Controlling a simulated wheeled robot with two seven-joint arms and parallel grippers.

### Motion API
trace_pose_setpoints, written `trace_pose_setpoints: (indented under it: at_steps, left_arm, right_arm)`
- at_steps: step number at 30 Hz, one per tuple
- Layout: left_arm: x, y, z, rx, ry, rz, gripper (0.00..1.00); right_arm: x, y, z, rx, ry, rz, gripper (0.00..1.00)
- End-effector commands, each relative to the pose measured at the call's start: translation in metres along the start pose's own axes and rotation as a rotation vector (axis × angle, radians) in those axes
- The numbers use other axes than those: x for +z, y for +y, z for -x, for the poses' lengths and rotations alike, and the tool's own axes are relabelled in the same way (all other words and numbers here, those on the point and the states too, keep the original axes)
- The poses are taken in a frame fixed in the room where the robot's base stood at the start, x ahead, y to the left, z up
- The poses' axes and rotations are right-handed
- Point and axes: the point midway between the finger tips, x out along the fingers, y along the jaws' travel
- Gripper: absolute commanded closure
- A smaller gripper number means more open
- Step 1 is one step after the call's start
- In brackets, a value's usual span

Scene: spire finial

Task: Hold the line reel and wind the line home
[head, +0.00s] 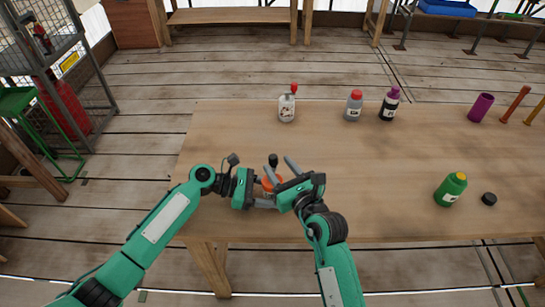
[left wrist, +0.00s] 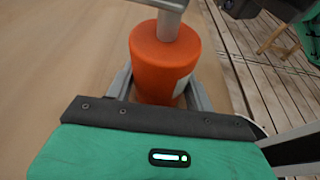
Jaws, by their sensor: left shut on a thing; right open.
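The line reel (head: 268,184) is an orange drum near the table's front left edge, mostly hidden by my grippers in the head view. In the left wrist view the orange drum (left wrist: 160,65) looks upright, with a grey shaft and arm (left wrist: 169,22) on top and a pale patch on its side. My left gripper (head: 263,191) is shut on the drum, a finger on either side. A dark knob (head: 273,158) shows beside my right gripper (head: 279,163), which is open over the reel. I cannot tell whether its fingers touch the knob.
On the table (head: 350,205) stand a white bottle (head: 287,108), a grey bottle (head: 354,106), a dark bottle (head: 389,104) and a green bottle (head: 450,190). A black cap (head: 489,199) and a purple cup (head: 481,108) are at the right. The middle is clear.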

Motion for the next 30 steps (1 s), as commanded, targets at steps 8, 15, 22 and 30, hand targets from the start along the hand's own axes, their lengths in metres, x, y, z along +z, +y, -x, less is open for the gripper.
trace_pose_setpoints:
  at_steps: [8,15,22,30]
  left_arm:
    - [0.001,0.000,0.000,0.000,-0.001,-0.001,0.59]
    - [0.001,0.000,0.000,0.000,-0.001,-0.001,0.59]
    - [0.001,0.000,0.000,0.000,-0.001,-0.001,0.59]
    - [0.001,0.000,0.000,0.000,-0.001,0.000,0.59]
  right_arm:
    - [-0.001,0.000,0.047,-0.001,0.001,0.000,0.56]
    - [0.000,-0.001,0.061,-0.001,-0.001,0.000,0.56]
    - [0.001,-0.001,0.061,-0.001,-0.001,0.000,0.56]
    - [0.001,0.000,0.061,-0.001,-0.001,0.000,0.56]
